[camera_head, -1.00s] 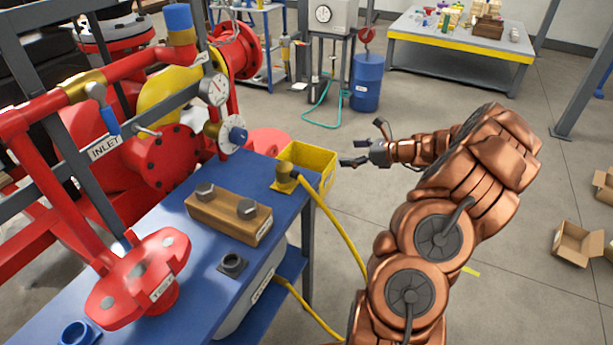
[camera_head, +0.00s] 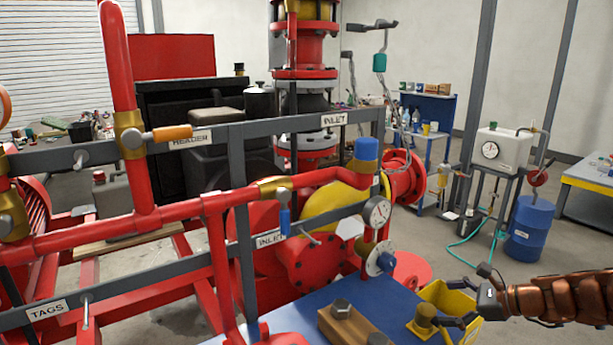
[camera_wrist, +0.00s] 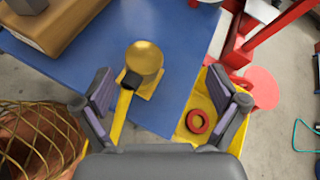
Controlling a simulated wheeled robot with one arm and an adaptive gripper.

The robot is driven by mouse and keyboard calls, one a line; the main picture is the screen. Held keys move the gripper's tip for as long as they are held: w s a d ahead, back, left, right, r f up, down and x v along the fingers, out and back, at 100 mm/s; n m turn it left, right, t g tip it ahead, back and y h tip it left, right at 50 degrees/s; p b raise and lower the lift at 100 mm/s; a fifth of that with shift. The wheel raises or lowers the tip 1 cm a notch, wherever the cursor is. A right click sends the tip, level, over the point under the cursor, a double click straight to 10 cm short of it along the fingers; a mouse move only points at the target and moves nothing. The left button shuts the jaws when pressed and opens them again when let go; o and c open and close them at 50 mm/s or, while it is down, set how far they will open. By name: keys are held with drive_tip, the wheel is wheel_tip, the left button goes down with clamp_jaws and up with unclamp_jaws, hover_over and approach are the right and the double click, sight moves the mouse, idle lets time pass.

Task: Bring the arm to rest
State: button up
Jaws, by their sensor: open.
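My gripper (camera_head: 462,302) is at the lower right of the head view, at the end of my copper-coloured arm, by the yellow bin (camera_head: 452,297). In the wrist view, my gripper (camera_wrist: 160,88) has its two fingers spread wide with nothing between them. The blue bench top (camera_wrist: 188,42) lies beyond the fingers. A brass knob on a yellow plate (camera_wrist: 144,57) shows ahead between them. The yellow bin (camera_wrist: 192,134) lies partly behind the right finger and holds a red ring (camera_wrist: 197,121). Most of my arm is outside the head view.
A wooden block with bolts (camera_head: 350,327) sits on the blue bench (camera_head: 300,302). Red pump piping (camera_head: 185,208) and grey rails (camera_head: 290,124) fill the left and middle. A blue drum (camera_head: 530,230) and a gauge stand (camera_head: 500,148) stand behind on open floor.

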drive_tip(key=s+a+r+n+g+h+p, duration=0.1)
drive_tip(key=s+a+r+n+g, duration=0.25)
drive_tip(key=s+a+n, duration=0.5)
drive_tip(key=s+a+r+n+g+h+p, duration=0.15)
drive_tip(key=s+a+n+g, duration=0.35)
drive_tip(key=a, duration=0.6)
drive_tip(key=s+d+n+g+h+p, duration=0.1)
drive_tip(key=s+n+h, duration=0.6)
drive_tip(key=s, duration=1.5)
drive_tip(key=shift+d+r+n, duration=0.45)
drive_tip(key=shift+n, duration=0.7)
drive_tip(key=shift+s, duration=0.1)
